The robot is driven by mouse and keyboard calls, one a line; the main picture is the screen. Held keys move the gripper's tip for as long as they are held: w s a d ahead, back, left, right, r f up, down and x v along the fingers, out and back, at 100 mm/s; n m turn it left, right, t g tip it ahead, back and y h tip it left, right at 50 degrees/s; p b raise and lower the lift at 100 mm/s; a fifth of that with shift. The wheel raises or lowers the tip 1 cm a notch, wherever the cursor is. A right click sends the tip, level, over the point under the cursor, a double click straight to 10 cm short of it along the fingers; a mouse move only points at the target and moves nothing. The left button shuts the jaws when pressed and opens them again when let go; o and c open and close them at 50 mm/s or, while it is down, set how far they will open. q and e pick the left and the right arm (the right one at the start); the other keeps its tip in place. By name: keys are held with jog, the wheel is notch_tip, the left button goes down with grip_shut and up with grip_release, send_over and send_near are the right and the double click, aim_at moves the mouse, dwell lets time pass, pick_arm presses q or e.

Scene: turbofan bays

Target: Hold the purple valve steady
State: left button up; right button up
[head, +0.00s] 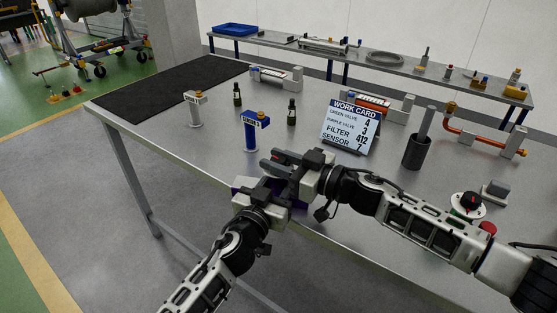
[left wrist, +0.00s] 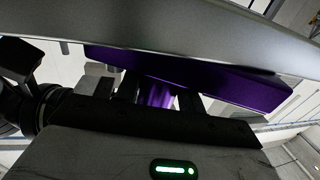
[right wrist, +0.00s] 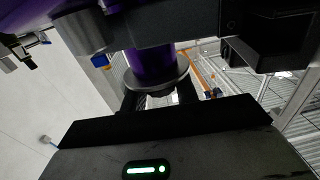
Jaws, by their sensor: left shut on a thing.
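The purple valve is mostly hidden behind my grippers in the head view; a purple edge (head: 243,183) shows at the table's front. In the left wrist view its long purple body (left wrist: 225,82) lies across the picture. My left gripper (head: 262,190) is shut on a purple part of it, seen between the fingers. In the right wrist view a purple cylinder with a grey collar (right wrist: 150,62) stands right at the fingertips. My right gripper (head: 287,160) is at the valve just beyond the left one. Its fingers stand apart at the collar; whether they clamp it is unclear.
A work card (head: 348,127) stands behind my grippers. A blue-topped sensor post (head: 252,132), small dark bottles (head: 291,112) and a dark cup (head: 414,152) are near. A black mat (head: 165,88) covers the far left. Bare tabletop lies left of the grippers.

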jog(key=m+t+h, duration=0.3)
jog(key=shift+s+a+t, duration=0.1)
jog(key=shift+a+t, duration=0.05)
jog(key=shift+t, duration=0.25)
jog(key=shift+m+t+h, duration=0.8)
jog(key=shift+m+h, duration=0.1)
jog(key=shift+h, duration=0.2)
jog(key=o, duration=1)
jog(key=shift+c, duration=0.2)
jog(key=shift+d, duration=0.2)
jog(key=v, duration=1.1)
jog(key=shift+s+d, duration=0.25)
jog(key=shift+s, duration=0.05)
jog(key=shift+w, duration=0.1)
